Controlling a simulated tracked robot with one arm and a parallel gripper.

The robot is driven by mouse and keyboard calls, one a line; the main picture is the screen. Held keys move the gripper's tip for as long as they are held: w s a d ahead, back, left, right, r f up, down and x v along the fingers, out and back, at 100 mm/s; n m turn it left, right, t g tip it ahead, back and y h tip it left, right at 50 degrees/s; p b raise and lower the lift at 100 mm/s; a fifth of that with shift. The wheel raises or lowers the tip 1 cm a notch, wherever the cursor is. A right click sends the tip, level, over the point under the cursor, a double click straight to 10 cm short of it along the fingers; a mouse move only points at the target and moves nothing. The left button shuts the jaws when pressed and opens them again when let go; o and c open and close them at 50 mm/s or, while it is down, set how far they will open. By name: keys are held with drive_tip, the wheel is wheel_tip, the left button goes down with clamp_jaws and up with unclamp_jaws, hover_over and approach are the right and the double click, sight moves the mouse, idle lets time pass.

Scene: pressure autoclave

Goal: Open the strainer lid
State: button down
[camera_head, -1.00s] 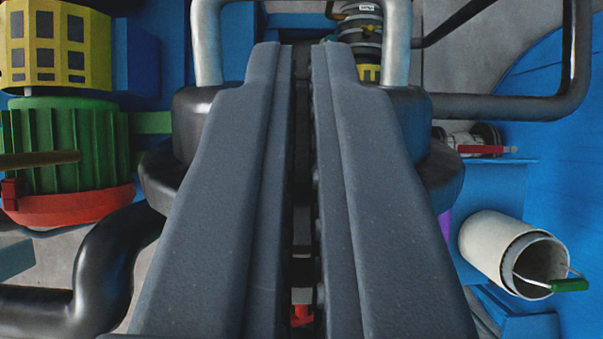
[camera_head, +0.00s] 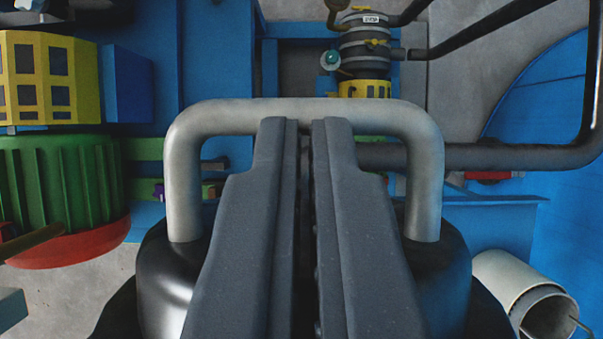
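The strainer lid (camera_head: 165,285) is a glossy dark round body seen from above, low in the view. A thick grey U-shaped handle (camera_head: 230,115) rises from it, with one leg on each side of my fingers. My gripper (camera_head: 304,122) points forward over the lid, between the handle legs. Its two dark grey fingers stand side by side with a narrow gap, and nothing shows held between them. The fingertips overlap the lower part of the handle's crossbar in the picture; I cannot tell whether they touch it. The fingers hide the middle of the lid.
A green ribbed drum (camera_head: 60,185) with a yellow cage (camera_head: 50,75) stands at the left. A dark pipe (camera_head: 500,156) runs at the right. A white open cylinder (camera_head: 510,285) is at the lower right. A banded grey vessel (camera_head: 365,45) stands behind the handle.

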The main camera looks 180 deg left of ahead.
drive_tip(key=s+r+t+b, duration=0.1)
drive_tip(key=s+r+b, duration=0.2)
drive_tip(key=s+r, duration=0.45)
drive_tip(key=s+r+t+b, duration=0.2)
drive_tip(key=s+r, duration=0.3)
drive_tip(key=r, duration=0.6)
drive_tip(key=s+r+t+b, duration=0.2)
drive_tip(key=s+t+b, duration=0.1)
drive_tip(key=s, duration=0.7)
drive_tip(key=s+r+t+b, duration=0.2)
drive_tip(key=s+t+b, duration=0.1)
drive_tip(key=s, duration=0.8)
drive_tip(key=shift+s+a+r+b, duration=0.15)
drive_tip(key=shift+b, duration=0.75)
